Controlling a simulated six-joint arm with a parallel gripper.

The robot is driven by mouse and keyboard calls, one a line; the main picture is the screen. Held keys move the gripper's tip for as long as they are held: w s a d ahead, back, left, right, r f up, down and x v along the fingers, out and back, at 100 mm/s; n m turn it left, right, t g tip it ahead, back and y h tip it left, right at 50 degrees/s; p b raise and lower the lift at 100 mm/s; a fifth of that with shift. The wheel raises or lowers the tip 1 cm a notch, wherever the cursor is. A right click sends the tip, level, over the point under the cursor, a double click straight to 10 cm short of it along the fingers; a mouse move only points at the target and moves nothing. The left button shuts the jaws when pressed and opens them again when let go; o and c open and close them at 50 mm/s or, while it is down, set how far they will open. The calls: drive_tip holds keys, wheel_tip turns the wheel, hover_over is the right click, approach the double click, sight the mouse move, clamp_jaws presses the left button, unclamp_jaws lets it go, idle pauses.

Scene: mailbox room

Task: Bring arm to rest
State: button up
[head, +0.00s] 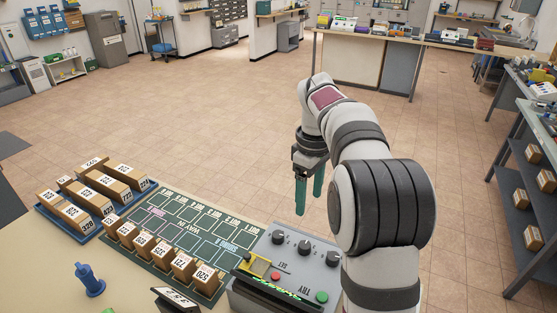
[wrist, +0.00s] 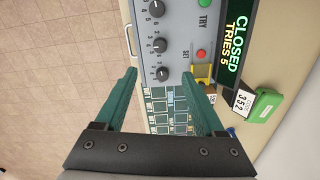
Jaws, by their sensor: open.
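My gripper (head: 308,190) has two green fingers and hangs from my white and black arm, beyond the far edge of the table. In the wrist view my gripper (wrist: 165,100) shows its two fingers wide apart with nothing between them. A grey control box (head: 290,268) with several black knobs, a red button and a green button stands on the table, left of my arm. It also shows in the wrist view, where a display (wrist: 232,35) reads "CLOSED TRIES 5". The gripper appears clear of the box.
A green sorting mat (head: 190,232) lies left of the box, with several numbered parcels along its near edge. More parcels sit in a blue tray (head: 60,222). A blue stamp-like object (head: 90,282) stands at the front. Open tiled floor (head: 200,120) lies beyond the table; shelves (head: 530,150) stand right.

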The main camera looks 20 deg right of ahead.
drive_tip(key=s+a+r+m, duration=0.2)
drive_tip(key=s+a+m, duration=0.3)
drive_tip(key=s+a, duration=0.45)
drive_tip(key=s+a+f+m, duration=0.2)
drive_tip(key=s, duration=0.5)
drive_tip(key=s+a+f+m+y, duration=0.1)
drive_tip(key=s+a+f+m, duration=0.1)
drive_tip(key=s, duration=0.5)
drive_tip(key=s+a+f+m, duration=0.2)
drive_tip(key=s+m, duration=0.1)
drive_tip(key=s, duration=0.4)
drive_tip(key=shift+f+m+y, duration=0.2)
drive_tip(key=shift+m+y, duration=0.1)
drive_tip(key=shift+y, duration=0.1)
